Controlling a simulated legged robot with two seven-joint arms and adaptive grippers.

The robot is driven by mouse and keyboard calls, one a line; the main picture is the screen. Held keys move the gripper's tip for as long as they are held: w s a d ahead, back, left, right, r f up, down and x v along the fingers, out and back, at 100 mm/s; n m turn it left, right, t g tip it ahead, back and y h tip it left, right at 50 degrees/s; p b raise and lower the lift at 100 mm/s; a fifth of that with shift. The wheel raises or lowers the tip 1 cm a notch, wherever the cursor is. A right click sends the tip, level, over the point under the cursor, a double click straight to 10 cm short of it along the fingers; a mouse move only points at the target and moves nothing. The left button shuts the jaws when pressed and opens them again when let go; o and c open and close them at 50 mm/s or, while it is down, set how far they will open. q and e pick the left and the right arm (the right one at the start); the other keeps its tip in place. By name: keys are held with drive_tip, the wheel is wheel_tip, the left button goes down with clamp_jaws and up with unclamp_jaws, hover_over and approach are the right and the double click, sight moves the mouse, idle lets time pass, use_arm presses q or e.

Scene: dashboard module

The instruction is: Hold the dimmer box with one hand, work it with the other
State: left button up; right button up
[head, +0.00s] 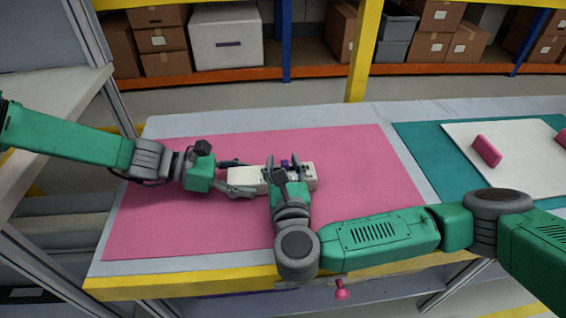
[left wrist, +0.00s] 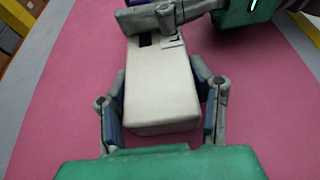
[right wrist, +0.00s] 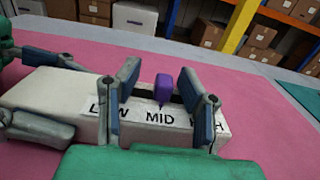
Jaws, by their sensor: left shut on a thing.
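The dimmer box (head: 244,180) is a long off-white block lying on the pink mat. My left gripper (head: 238,178) is shut on its left end, one finger along each side, as the left wrist view shows the box (left wrist: 160,90) between the fingers. In the right wrist view, the box (right wrist: 55,92) has a slot, a purple slider knob (right wrist: 163,88) and a label reading LOW, MID and a partly hidden third word. The knob stands at MID. My right gripper (right wrist: 160,98) is open over the box, with a finger apart on each side of the knob.
The pink mat (head: 150,225) has free room around the box. At right, a white board (head: 510,150) on a teal mat (head: 425,145) carries a pink block (head: 487,151). A pink knob (head: 341,290) shows by the yellow front edge. Shelves with cartons stand behind.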

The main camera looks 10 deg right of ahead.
sight(262, 172)
clamp_jaws()
drive_tip(key=shift+a, duration=2.35)
drive_tip(key=shift+s+a, duration=0.1)
use_arm(q)
drive_tip(key=shift+d, duration=0.1)
use_arm(e)
unclamp_jaws()
